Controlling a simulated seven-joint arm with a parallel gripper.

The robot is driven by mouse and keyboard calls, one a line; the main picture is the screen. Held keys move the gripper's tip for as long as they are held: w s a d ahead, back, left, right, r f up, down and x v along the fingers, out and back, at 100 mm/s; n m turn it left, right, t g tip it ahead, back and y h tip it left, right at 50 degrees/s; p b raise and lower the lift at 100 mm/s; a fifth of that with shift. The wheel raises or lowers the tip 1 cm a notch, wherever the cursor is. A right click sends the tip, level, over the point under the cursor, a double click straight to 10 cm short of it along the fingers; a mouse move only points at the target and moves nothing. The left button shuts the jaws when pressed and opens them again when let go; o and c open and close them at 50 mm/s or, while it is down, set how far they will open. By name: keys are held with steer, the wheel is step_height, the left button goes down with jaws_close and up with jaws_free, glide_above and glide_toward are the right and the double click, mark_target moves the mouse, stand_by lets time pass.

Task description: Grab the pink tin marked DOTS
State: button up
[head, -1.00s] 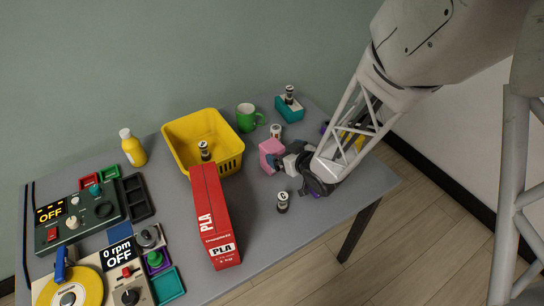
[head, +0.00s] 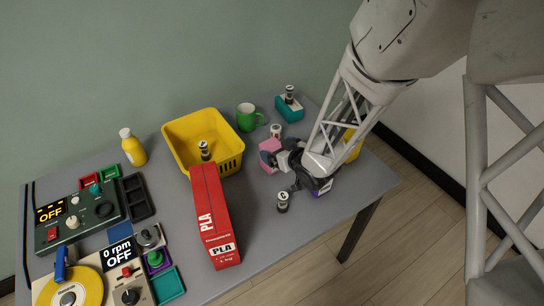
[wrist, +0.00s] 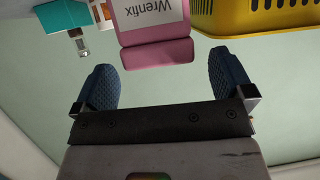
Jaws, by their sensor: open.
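A pink block-shaped container (head: 269,147) stands on the table right of the yellow basket. It is close up in the wrist view (wrist: 155,50), with a white label reading "Wrenfix"; I see no DOTS marking. My gripper (head: 282,170) is low over the table, just right of and nearer than the pink container, which it partly hides in the head view. In the wrist view, the blue-padded fingers (wrist: 162,75) are spread wide and empty. The pink container lies ahead of the gap between them, and I cannot tell whether its near end is between the tips.
A yellow basket (head: 173,131) holds a small jar. A red PLA box (head: 208,205) stands in front. Small jars stand beyond the pink container (head: 276,131) and nearer than my gripper (head: 283,203). A green mug (head: 246,118) and teal box (head: 290,111) are behind.

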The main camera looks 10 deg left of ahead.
mark_target(274, 147)
steer(key=shift+x, duration=2.05)
steer(key=shift+f, duration=0.1)
steer(key=c, duration=1)
steer(key=shift+d, duration=0.1)
steer(key=shift+c, duration=0.2)
steer(key=shift+r, duration=5.05)
